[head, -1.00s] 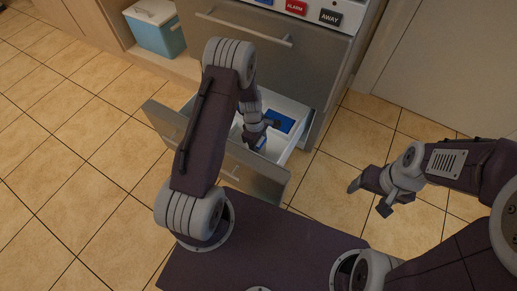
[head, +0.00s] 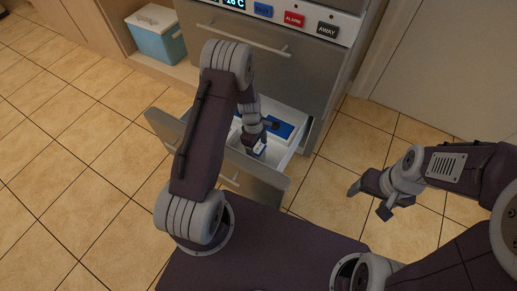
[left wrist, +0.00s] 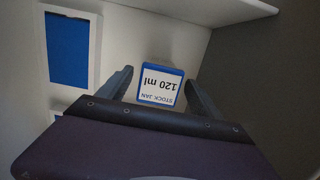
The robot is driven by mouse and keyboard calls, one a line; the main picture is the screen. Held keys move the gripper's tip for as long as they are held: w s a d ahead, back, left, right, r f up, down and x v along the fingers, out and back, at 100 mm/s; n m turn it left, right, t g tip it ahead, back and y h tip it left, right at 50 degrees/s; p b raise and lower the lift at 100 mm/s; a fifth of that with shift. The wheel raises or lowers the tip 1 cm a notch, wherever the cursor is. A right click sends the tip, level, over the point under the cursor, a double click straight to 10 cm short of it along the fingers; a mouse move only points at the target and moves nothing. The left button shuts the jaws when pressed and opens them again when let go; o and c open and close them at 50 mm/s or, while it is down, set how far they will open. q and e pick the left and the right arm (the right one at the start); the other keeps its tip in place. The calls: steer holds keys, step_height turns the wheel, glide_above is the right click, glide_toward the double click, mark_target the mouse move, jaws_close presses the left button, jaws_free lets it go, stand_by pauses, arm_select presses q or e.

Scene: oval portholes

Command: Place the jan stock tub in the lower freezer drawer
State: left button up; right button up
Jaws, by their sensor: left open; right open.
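The jan stock tub (left wrist: 161,84) has a white label reading "STOCK JAN 120 ml" and a blue edge. In the left wrist view it sits between the spread fingers of my left gripper (left wrist: 160,92), with a gap visible on at least one side. In the head view the tub (head: 260,149) shows just below my left gripper (head: 256,138), inside the pulled-out lower freezer drawer (head: 292,154). Whether it rests on the drawer floor is hard to tell. My right gripper (head: 369,201) is open and empty over the floor at the right.
A white-rimmed box with a blue inside (left wrist: 68,50) lies beside the tub in the drawer. The closed upper drawer (head: 245,60) and a control panel (head: 290,18) are above. A blue cool box (head: 157,36) stands in a cabinet at left. The tiled floor is clear.

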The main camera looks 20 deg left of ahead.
arm_select(q)
steer(key=r+p, duration=0.1)
steer(key=r, duration=0.1)
steer(key=r+p, duration=0.2)
steer(key=r, duration=0.1)
steer(key=a+r+p, duration=0.1)
steer(key=r, duration=0.2)
steer(key=shift+w+r, duration=0.1)
steer(key=shift+r, duration=0.15)
steer(key=s+d+r+m+t+y, duration=0.1)
steer(key=s+d+r+m, duration=0.2)
steer(key=s+r+m, duration=1)
step_height(320, 180, up, 3)
steer(key=m, duration=0.3)
steer(key=shift+s, duration=0.25)
arm_select(e)
step_height(320, 180, up, 6)
steer(key=shift+f, duration=0.1)
